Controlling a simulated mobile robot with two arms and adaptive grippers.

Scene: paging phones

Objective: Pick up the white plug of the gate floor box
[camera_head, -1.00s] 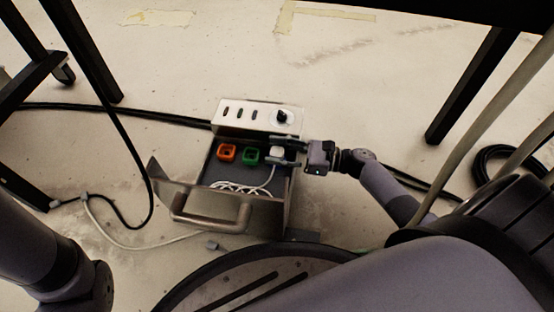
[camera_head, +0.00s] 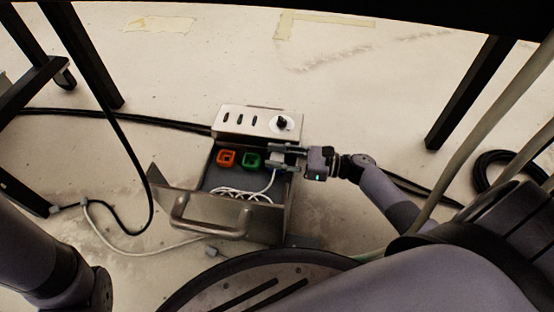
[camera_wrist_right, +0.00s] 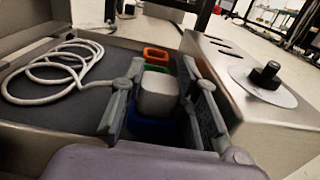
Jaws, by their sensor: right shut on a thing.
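The gate floor box is a metal box (camera_head: 238,122) with its lid (camera_head: 222,216) open, low in the middle of the head view. The white plug (camera_wrist_right: 158,94) is between the two fingers of my right gripper (camera_wrist_right: 160,100), which is shut on it. In the head view, my right gripper (camera_head: 287,159) reaches into the box from the right. A white cable (camera_head: 271,182) runs from the plug into the box. A blue socket (camera_wrist_right: 150,127) shows just below the plug; I cannot tell whether they touch. My left gripper is out of view.
Orange (camera_head: 226,158) and green (camera_head: 250,160) sockets sit left of the plug. A black knob (camera_head: 281,122) stands on the panel behind. Coiled white cable (camera_wrist_right: 62,72) lies in the box. Dark table legs (camera_head: 470,90) stand either side; the floor behind is mostly clear.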

